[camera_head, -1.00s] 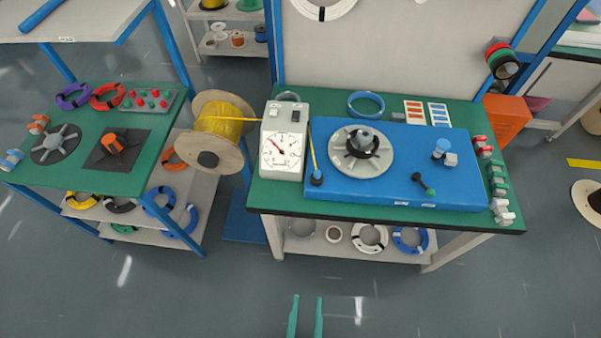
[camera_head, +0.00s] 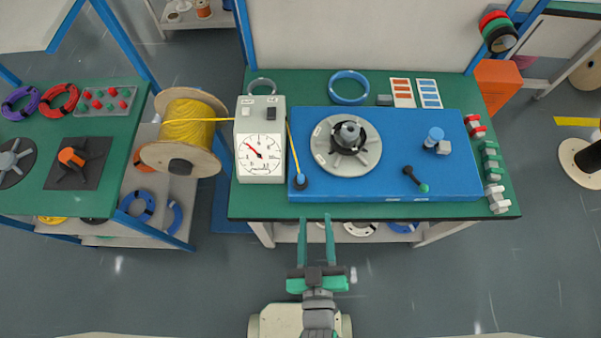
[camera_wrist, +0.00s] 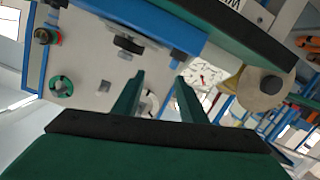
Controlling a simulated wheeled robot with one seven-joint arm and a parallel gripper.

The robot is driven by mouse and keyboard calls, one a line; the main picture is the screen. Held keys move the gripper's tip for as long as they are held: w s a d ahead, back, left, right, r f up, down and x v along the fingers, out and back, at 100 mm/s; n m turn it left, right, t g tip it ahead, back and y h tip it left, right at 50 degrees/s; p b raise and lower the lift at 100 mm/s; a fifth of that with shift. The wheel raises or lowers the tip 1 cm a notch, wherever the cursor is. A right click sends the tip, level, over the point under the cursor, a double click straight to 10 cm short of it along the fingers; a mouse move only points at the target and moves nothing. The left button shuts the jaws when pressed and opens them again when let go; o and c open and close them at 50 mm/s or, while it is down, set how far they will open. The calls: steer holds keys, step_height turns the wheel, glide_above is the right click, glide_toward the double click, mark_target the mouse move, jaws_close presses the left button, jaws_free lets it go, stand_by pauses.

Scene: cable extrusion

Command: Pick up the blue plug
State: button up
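A blue cylinder-shaped plug (camera_head: 434,135) stands on the right part of the blue board (camera_head: 400,185), beside a small grey block. A dark blue piece (camera_head: 300,182) at the end of the yellow cable sits at the board's front left corner; I cannot tell which of the two is meant. My gripper (camera_head: 315,220) is open and empty, in front of the table's front edge and left of the cylinder-shaped plug. In the wrist view the two green fingers of my gripper (camera_wrist: 160,78) are apart with nothing between them.
A white gauge box (camera_head: 261,175) and a yellow cable spool (camera_head: 190,125) stand left of the board. A grey disc (camera_head: 330,162) sits on the board. Red, green and white connectors (camera_head: 490,160) line the green table's right edge. Another green table (camera_head: 60,200) is at left.

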steer(key=w+d+r+n+t+h, duration=0.1)
steer(key=w+d+r+t+h, duration=0.15)
steer(key=w+d+r, duration=0.5)
steer(key=w+d+r+n+t+h, duration=0.1)
steer(key=w+d+r+h, duration=0.25)
steer(key=w+r, duration=0.75)
steer(key=w+d+r+m+g+h, duration=0.3)
steer(key=d+r+m+g+h, duration=0.95)
steer(key=d, duration=0.35)
steer(key=m+g+y, duration=0.2)
steer(key=g+y, duration=0.5)
steer(key=y, duration=1.2)
glide_above(301, 177)
steer(key=shift+h, duration=0.25)
steer(key=f, duration=1.7)
steer(key=w+f, duration=0.1)
steer(key=f, duration=0.8)
steer(key=shift+d, duration=0.35)
steer(key=f, duration=0.2)
steer(key=s+f, duration=0.1)
steer(key=shift+a+f, duration=0.4)
steer(key=shift+f, duration=0.65)
